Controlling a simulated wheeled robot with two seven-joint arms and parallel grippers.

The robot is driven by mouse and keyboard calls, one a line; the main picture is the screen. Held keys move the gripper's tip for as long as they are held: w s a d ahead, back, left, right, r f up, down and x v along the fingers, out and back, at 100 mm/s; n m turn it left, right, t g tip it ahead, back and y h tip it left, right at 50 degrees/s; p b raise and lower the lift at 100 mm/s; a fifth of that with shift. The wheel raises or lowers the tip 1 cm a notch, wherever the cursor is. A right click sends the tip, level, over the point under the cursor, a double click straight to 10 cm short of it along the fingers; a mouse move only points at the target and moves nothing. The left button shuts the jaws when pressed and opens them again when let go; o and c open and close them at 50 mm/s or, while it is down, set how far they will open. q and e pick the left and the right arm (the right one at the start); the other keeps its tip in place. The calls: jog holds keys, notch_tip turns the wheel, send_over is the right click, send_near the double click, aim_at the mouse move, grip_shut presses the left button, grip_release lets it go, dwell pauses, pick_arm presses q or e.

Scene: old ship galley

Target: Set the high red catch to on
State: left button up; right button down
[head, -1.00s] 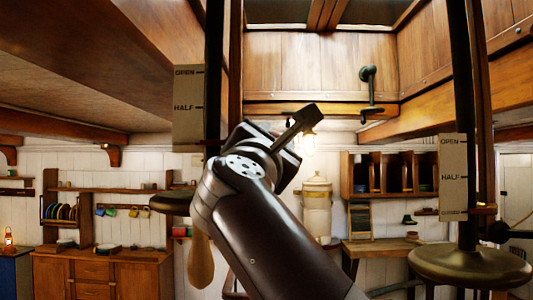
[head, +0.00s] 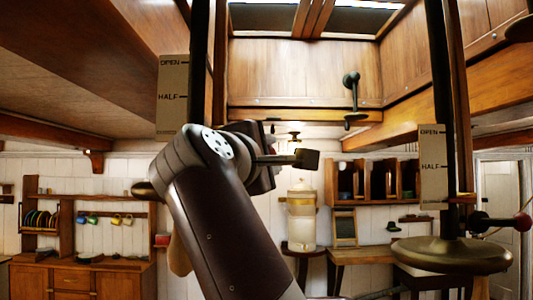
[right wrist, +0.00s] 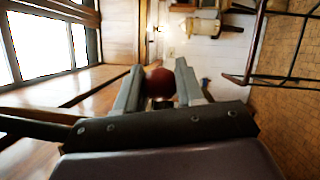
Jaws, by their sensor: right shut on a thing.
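A red ball knob (right wrist: 160,82) sits between the two fingers of my right gripper (right wrist: 160,70) in the right wrist view. The fingers are shut on it. The part that the knob belongs to is hidden behind the fingers there. A second red ball (head: 523,221) sits on a short dark lever at the right edge. I see no on or off marking. My left gripper is not in view.
Two dark upright posts carry plates marked OPEN and HALF, one left (head: 172,98) and one right (head: 433,167). A round brass disc (head: 452,254) sits low on the right post. A wooden ceiling (head: 80,80) is overhead. Shelves and a cream urn (head: 301,215) stand farther back.

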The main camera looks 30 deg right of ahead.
jog(key=shift+f, duration=0.15)
dwell(0.4)
jog(key=c, duration=0.7)
grip_release()
jog(key=shift+a, duration=0.1)
jog(key=shift+s+a+f+b, duration=0.1)
jog(key=shift+s+a+b, duration=0.1)
jog(key=shift+a+b, duration=0.1)
jog(key=b+v, duration=0.2)
jog(key=v, duration=1)
jog(key=shift+d, duration=0.1)
